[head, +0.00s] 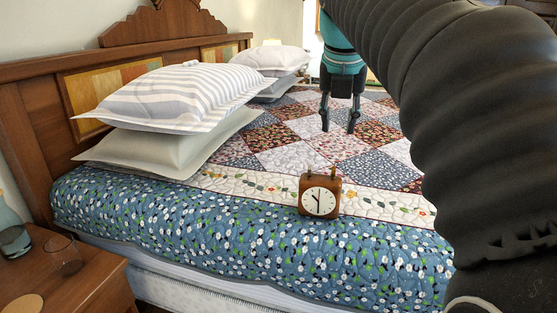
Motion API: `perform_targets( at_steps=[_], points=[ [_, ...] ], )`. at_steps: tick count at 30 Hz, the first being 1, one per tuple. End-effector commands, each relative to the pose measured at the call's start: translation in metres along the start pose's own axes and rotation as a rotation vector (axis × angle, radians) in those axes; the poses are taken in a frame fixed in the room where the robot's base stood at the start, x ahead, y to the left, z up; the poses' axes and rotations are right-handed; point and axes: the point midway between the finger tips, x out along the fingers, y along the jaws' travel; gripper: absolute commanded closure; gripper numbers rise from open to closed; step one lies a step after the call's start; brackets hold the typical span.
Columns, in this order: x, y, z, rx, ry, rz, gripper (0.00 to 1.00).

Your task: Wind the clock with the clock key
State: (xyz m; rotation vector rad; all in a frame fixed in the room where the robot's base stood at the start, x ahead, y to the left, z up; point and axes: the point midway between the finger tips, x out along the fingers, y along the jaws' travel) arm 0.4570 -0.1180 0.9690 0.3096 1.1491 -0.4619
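A small brown wooden clock (320,196) with a round white face stands upright on the blue floral part of the bed, near its front edge. Two small posts stick up from its top; I cannot tell what they are. My gripper (339,122) points down over the patchwork part of the quilt, farther back than the clock and apart from it. Its two dark fingers are spread, with only quilt showing between them. I cannot make out a clock key. A small pale thing (191,63) on the striped pillow is too small to identify.
The bed has a wooden headboard (40,95) at left. A striped pillow (180,95) lies on a plain pillow (175,150), with more pillows behind. A wooden nightstand (85,280) at lower left holds a glass (64,256) and a blue vase (12,235). The quilt around the clock is clear.

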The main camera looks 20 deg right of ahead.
Motion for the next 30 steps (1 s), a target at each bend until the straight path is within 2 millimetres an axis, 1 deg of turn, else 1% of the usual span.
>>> perform_targets(
  at_steps=[5, 15, 21, 25, 30],
  points=[
    [0.021, 0.000, -0.001, -0.004, 0.004, -0.001, 0.66],
    [0.084, -0.001, -0.002, -0.002, 0.004, -0.002, 0.66],
    [0.116, 0.000, -0.001, -0.002, 0.003, -0.001, 0.66],
    [0.128, 0.000, -0.001, -0.002, 0.001, -0.001, 0.66],
    [0.135, 0.000, -0.001, -0.002, 0.001, -0.001, 0.66]
  ],
)
